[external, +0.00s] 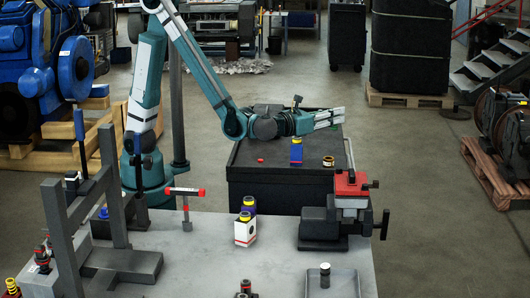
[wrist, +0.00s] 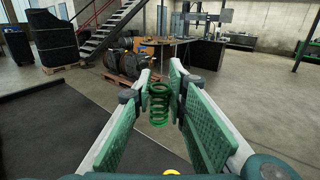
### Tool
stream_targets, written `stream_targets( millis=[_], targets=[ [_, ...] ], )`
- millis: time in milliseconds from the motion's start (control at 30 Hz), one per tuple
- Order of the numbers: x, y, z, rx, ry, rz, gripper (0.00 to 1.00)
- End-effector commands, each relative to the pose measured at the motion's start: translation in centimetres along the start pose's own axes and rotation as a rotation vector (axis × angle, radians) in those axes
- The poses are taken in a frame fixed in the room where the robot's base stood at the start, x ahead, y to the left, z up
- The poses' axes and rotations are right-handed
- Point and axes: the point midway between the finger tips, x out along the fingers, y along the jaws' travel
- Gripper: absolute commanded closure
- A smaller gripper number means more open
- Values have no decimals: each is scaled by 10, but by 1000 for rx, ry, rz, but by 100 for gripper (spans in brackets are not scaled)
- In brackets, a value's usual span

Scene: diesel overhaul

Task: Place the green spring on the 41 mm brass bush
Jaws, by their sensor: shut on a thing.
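The green spring (wrist: 159,104) stands upright between the fingertips of my gripper (wrist: 160,92) in the wrist view. My gripper is shut on it.
A small red piece (external: 260,161) lies further left. A red-and-black vise (external: 346,205) stands on the grey front table (external: 205,270). The black top around the ring is mostly clear.

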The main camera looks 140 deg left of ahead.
Motion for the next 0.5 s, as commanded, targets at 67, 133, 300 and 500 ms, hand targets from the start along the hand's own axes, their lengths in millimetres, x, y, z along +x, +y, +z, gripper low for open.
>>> stream_targets(
  millis=[67,133,300,500],
  targets=[
    [-12,-9,2,0,0,3,95],
    [-20,-14,2,-1,0,8,95],
    [-33,-22,4,-1,0,16,95],
    [-38,-24,5,-1,0,22,95]
  ],
)
